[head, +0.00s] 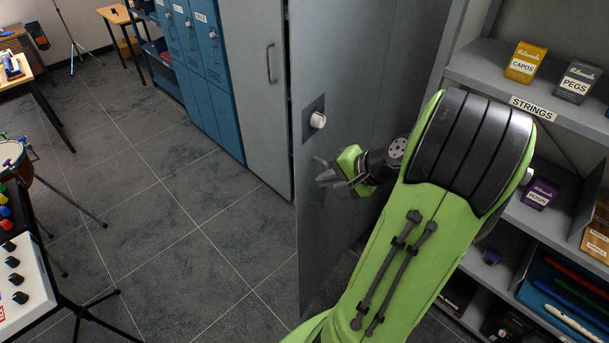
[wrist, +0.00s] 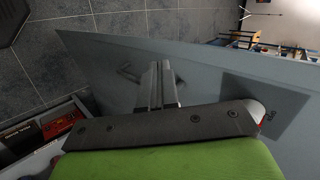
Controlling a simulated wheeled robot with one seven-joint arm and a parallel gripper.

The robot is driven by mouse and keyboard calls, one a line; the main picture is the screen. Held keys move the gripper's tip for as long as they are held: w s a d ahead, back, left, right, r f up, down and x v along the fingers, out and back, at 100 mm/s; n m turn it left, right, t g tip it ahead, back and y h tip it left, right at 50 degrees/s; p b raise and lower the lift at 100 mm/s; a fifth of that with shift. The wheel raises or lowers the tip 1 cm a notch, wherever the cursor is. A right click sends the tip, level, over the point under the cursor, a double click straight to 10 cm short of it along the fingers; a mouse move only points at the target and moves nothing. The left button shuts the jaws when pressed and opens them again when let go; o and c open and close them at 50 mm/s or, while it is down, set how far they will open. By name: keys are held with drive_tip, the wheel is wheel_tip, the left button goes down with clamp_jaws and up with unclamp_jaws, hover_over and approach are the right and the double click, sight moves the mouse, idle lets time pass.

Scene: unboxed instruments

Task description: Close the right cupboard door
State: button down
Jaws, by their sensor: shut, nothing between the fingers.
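A grey cupboard door (head: 365,85) stands swung open in the head view, its free edge running down the left side. It carries a white round knob (head: 317,120) on a dark square plate. My gripper (head: 322,178) is shut and empty, in front of the door's face, below the knob and close to the free edge. In the wrist view the door panel (wrist: 110,75) fills the middle, and the closed fingers (wrist: 161,88) point at it; I cannot tell whether they touch. The knob (wrist: 257,110) shows at the right, partly hidden by my gripper's body.
Open shelves (head: 480,62) at the right hold several boxes, including a yellow one (head: 525,62) and a purple one (head: 539,194). Another grey door (head: 255,90) is closed beyond. Blue lockers (head: 195,50) stand further left. The tiled floor (head: 180,220) left of the open door is clear.

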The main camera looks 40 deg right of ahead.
drive_tip(key=w, duration=0.1)
drive_tip(key=w+a+f, duration=0.1)
drive_tip(key=w, duration=0.3)
drive_tip(key=shift+w+a+f, duration=0.15)
drive_tip(key=shift+w+f, duration=0.1)
drive_tip(key=shift+f, duration=0.05)
